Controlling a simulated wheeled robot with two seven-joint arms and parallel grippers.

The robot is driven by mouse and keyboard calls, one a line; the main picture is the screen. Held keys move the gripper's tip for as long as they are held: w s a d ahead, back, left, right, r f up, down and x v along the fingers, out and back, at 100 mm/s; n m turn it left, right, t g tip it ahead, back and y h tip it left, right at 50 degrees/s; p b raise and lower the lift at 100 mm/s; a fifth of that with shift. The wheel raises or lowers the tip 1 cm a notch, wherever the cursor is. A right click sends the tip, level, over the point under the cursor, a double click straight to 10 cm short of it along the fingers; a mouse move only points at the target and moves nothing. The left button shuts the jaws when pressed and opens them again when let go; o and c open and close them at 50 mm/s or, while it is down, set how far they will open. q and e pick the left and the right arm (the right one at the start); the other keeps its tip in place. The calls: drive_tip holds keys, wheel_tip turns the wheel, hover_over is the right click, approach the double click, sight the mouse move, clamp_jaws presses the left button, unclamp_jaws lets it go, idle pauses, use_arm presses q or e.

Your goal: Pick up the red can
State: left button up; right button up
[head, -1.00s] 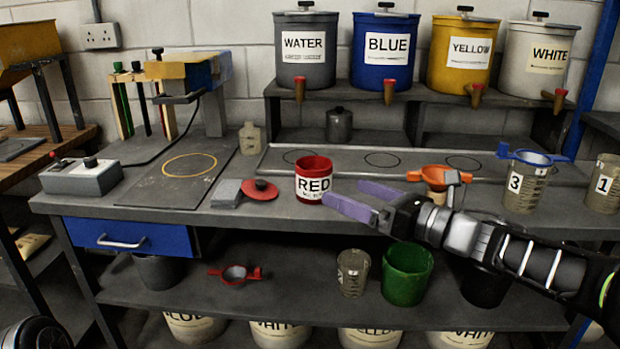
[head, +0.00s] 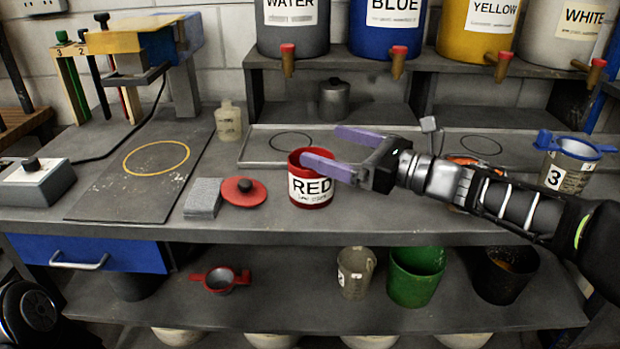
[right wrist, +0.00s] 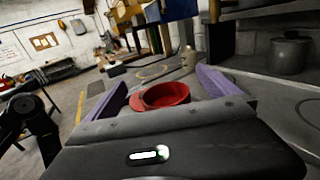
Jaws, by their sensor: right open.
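The red can (head: 310,190) stands upright on the worktop with a white label reading RED; its top is open. My right gripper (head: 322,149) comes in from the right and is open. In the head view its near purple finger crosses over the can's rim, and the far finger lies behind and above it. In the right wrist view, the red can (right wrist: 166,95) shows between the two spread purple fingers (right wrist: 170,92), ahead of the palm. I cannot tell whether a finger touches the can. My left gripper is not in view.
A red lid (head: 244,191) and a grey block (head: 204,198) lie just left of the can. A shallow tray (head: 262,150) with ring marks lies behind it. A jug marked 3 (head: 567,172) stands right, near my arm. The worktop's front edge is close below.

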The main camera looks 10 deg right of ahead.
sight(331, 184)
wheel_tip(331, 184, down, 8)
drive_tip(key=shift+f+b, duration=0.25)
drive_tip(key=shift+b, duration=0.25)
drive_tip(key=shift+w+a+r, duration=0.25)
drive_tip(key=shift+w+a, duration=0.05)
drive_tip(key=shift+w, duration=0.05)
drive_tip(key=shift+w+a, duration=0.1)
drive_tip(key=shift+w, duration=0.05)
drive_tip(key=p+x, duration=0.1)
drive_tip(key=x, duration=0.5)
drive_tip(key=shift+w+a, duration=0.1)
drive_tip(key=shift+a, duration=0.1)
drive_tip(key=c, duration=2.1)
drive_tip(key=shift+r, duration=0.1)
